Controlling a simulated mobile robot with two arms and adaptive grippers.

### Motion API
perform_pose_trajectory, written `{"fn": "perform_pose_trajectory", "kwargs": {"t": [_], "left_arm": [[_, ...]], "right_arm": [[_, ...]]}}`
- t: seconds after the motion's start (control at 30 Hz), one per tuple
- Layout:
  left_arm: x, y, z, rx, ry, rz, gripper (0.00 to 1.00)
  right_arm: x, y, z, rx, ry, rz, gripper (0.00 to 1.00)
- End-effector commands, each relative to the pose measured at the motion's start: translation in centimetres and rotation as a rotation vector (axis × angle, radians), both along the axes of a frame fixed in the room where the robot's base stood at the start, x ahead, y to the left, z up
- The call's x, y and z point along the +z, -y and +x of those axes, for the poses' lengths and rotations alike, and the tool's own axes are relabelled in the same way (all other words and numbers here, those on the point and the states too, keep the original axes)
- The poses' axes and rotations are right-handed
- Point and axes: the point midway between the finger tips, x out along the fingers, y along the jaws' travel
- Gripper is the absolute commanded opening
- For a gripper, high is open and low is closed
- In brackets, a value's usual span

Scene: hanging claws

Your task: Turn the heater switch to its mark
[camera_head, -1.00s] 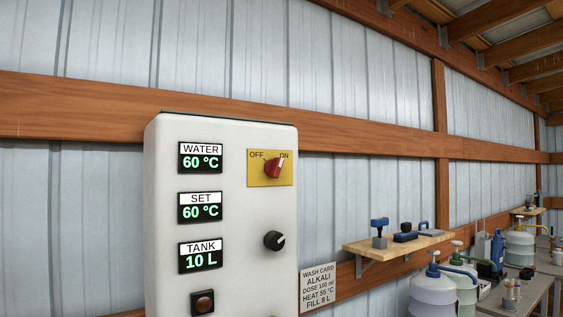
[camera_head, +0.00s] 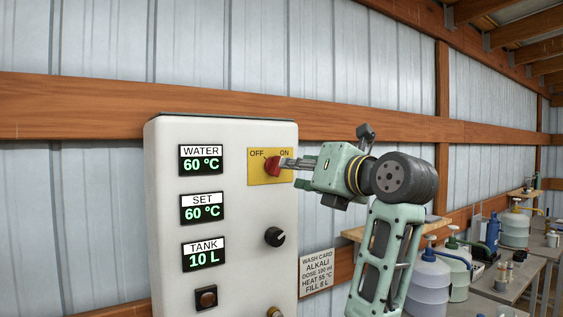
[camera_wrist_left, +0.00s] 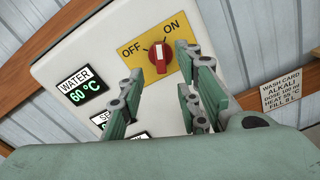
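The heater switch is a red knob (camera_head: 272,167) with a pale stripe, on a yellow plate marked OFF and ON on a white control box (camera_head: 225,240). My left gripper (camera_head: 290,163) reaches in from the right, fingertips close to the knob. The left wrist view shows its fingers (camera_wrist_left: 172,62) spread with nothing between them. I cannot tell whether a finger touches the knob. My right gripper is not in view.
The box has displays reading WATER 60 °C, SET 60 °C (camera_head: 205,209) and TANK 10 L. A black knob (camera_head: 275,237) and a dark button (camera_head: 206,299) sit lower. A wash card (camera_head: 317,272) hangs on the right. Jugs (camera_head: 427,285) stand at the lower right.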

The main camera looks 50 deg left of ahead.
Motion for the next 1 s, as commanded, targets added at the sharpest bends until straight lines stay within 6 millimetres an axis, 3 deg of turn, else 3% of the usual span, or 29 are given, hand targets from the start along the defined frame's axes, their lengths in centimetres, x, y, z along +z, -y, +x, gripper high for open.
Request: {"fn": "perform_pose_trajectory", "kwargs": {"t": [0.2,0.4,0.77,1.0], "left_arm": [[0.5,-3.7,0.2,0.007,-0.006,0.004,0.31],[0.2,-6.1,0.5,0.005,-0.006,0.004,0.31],[0.0,-6.8,0.6,0.003,-0.004,0.004,0.31],[0.0,-6.7,0.6,0.003,-0.004,0.004,0.11]], "right_arm": [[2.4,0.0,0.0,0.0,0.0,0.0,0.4],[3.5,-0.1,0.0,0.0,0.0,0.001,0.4],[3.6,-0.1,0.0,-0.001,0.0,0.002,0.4],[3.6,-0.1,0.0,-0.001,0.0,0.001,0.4]]}}
